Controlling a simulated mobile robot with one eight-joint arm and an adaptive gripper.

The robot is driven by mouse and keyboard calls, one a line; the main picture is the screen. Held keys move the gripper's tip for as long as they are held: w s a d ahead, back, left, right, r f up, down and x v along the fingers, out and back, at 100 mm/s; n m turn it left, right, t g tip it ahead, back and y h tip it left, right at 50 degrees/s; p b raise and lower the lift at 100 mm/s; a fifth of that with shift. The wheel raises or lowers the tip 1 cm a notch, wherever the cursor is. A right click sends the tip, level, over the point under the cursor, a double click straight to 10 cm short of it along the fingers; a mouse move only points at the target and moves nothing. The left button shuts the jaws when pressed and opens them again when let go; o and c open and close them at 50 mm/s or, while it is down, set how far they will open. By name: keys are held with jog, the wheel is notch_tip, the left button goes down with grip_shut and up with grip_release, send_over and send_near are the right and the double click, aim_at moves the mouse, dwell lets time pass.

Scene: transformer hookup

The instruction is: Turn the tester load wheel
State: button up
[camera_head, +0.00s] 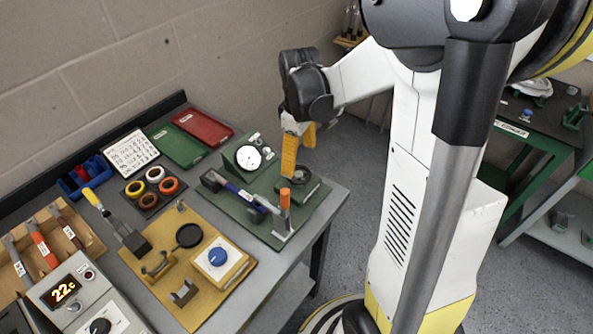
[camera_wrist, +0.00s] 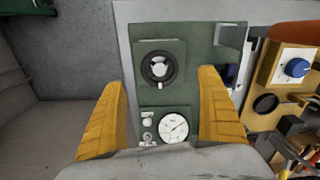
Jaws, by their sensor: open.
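The tester is a green plate (camera_head: 262,222) at the table's right end, and the plate also shows in the wrist view (camera_wrist: 200,55). Its load wheel (camera_wrist: 159,68) is a dark round wheel with a pale hub and a small knob at its lower rim. In the head view the wheel (camera_head: 300,175) is partly hidden by a finger. A white dial gauge (camera_head: 248,157) stands behind it, and the gauge also shows in the wrist view (camera_wrist: 173,128). My gripper (camera_wrist: 162,78) is open and points down over the tester, with yellow fingers either side of the wheel and nothing between them.
An orange-handled upright lever (camera_head: 284,200) stands close to the wheel. A blue and grey tool (camera_head: 240,195) lies across the plate. A yellow board (camera_head: 218,290) with a blue knob (camera_head: 217,256) is to the left. Red (camera_head: 203,128) and green (camera_head: 174,146) trays lie behind.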

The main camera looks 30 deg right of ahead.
aim_at(298, 173)
notch_tip(298, 173, down, 6)
jog(key=shift+w+f+b, duration=0.1)
jog(key=shift+w+b, duration=0.05)
jog(key=shift+b, duration=0.6)
jog(key=c, duration=1.2)
